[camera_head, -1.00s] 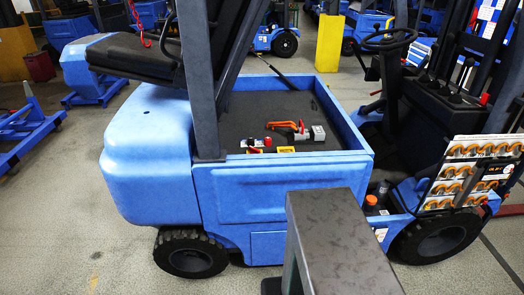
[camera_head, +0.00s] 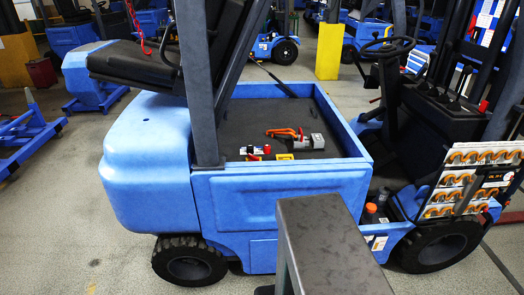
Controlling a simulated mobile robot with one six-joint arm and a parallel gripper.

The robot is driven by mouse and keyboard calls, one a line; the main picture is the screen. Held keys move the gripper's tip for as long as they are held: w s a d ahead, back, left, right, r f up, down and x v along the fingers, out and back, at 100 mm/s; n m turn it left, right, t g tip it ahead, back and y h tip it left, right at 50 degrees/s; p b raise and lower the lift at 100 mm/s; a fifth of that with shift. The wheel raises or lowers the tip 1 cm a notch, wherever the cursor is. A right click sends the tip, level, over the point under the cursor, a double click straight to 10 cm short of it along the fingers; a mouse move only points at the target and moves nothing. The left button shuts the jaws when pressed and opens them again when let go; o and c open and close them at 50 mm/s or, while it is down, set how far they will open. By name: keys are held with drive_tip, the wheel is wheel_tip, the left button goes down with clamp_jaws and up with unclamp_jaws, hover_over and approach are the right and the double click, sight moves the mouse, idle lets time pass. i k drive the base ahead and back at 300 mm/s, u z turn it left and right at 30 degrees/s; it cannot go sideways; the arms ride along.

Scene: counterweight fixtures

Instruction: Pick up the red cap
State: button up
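Small red parts show on the dark bed of the blue truck, on and beside a small white item (camera_head: 255,152) near the bed's front edge. An orange-red cap-like top (camera_head: 371,207) shows low between the truck body and the right wheel, on a dark container. I cannot tell for sure which of these is the red cap. My gripper is not in view.
An orange-handled tool (camera_head: 285,132), a grey block (camera_head: 317,140) and a yellow item (camera_head: 283,157) lie on the bed (camera_head: 240,118). Blue walls and a dark post (camera_head: 203,90) border it. A dark grey beam (camera_head: 318,225) stands in the near foreground.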

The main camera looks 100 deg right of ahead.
sight(266, 147)
drive_tip(key=u, duration=0.35)
drive_tip(key=k, duration=1.5)
drive_tip(key=z, duration=1.35)
drive_tip(key=i, duration=0.75)
drive_tip(key=u, duration=0.2)
